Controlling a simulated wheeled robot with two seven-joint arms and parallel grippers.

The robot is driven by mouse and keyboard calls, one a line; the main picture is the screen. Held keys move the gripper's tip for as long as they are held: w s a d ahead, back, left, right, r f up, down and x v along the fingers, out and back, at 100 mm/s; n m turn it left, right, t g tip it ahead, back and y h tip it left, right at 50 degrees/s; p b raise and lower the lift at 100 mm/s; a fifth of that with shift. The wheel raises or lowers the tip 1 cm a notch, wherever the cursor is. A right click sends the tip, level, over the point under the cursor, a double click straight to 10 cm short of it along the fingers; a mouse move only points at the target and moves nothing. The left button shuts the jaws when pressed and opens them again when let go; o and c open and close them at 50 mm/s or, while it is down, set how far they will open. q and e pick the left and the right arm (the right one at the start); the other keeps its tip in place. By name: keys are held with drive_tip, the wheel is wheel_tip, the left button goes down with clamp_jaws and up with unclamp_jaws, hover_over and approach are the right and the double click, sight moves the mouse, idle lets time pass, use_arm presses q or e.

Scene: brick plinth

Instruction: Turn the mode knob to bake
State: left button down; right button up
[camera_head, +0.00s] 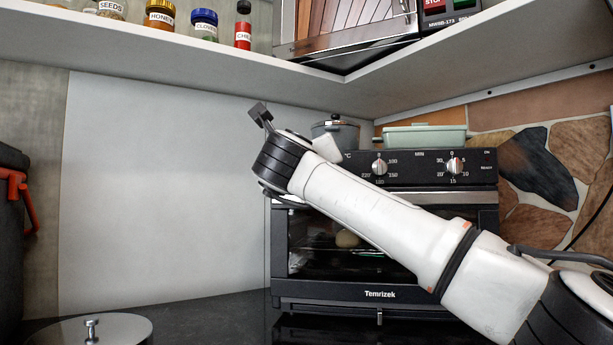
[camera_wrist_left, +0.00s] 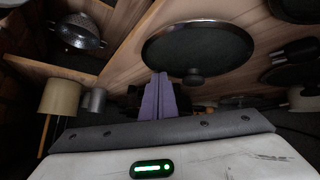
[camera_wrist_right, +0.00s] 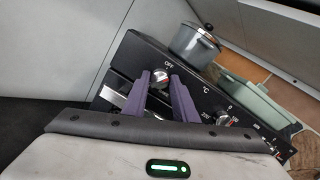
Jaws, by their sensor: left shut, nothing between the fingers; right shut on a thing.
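A black toaster oven (camera_head: 345,294) stands on the counter, with its knob panel at the top. The mode knob (camera_wrist_right: 161,74), with OFF printed above it, is at the left end of the panel in the right wrist view. My white right arm hides it in the head view. My right gripper (camera_wrist_right: 159,80) has its purple fingers on both sides of this knob and is shut on it. The knob's pointer and other mode labels cannot be read. My left gripper (camera_wrist_left: 158,76) is shut and empty, away from the oven, and is not in the head view.
The temperature knob (camera_head: 379,167) and timer knob (camera_head: 455,166) are further right on the panel. A pot (camera_head: 336,130) and a green dish (camera_head: 424,138) stand on top of the oven. A shelf (camera_head: 200,62) with jars hangs above. A round lid (camera_head: 90,330) lies at front left.

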use_arm(q)
drive_tip(key=shift+w+d+f, duration=0.1)
drive_tip(key=shift+d+f, duration=0.05)
drive_tip(key=shift+f, duration=0.05)
use_arm(e)
drive_tip(key=shift+m, duration=0.5)
drive_tip(key=o, duration=1)
use_arm(q)
drive_tip(key=shift+d+f+b, duration=0.1)
drive_tip(key=shift+f+b, duration=0.3)
drive_tip(key=shift+b, duration=0.15)
drive_tip(key=shift+w+d+f+m+g+b, duration=0.3)
drive_tip(key=shift+d+f+m+g+b, duration=0.35)
drive_tip(key=shift+b, duration=0.6)
drive_tip(key=shift+d, duration=0.2)
use_arm(e)
drive_tip(key=shift+s+a+f, duration=0.1)
drive_tip(key=shift+s+a, duration=0.05)
drive_tip(key=shift+s, duration=1.55)
drive_tip(key=shift+s+a+f, duration=0.15)
drive_tip(key=shift+s, duration=1.6)
drive_tip(key=shift+s+a+f, duration=0.1)
drive_tip(key=shift+s+a, duration=0.05)
drive_tip(key=shift+s, duration=1.55)
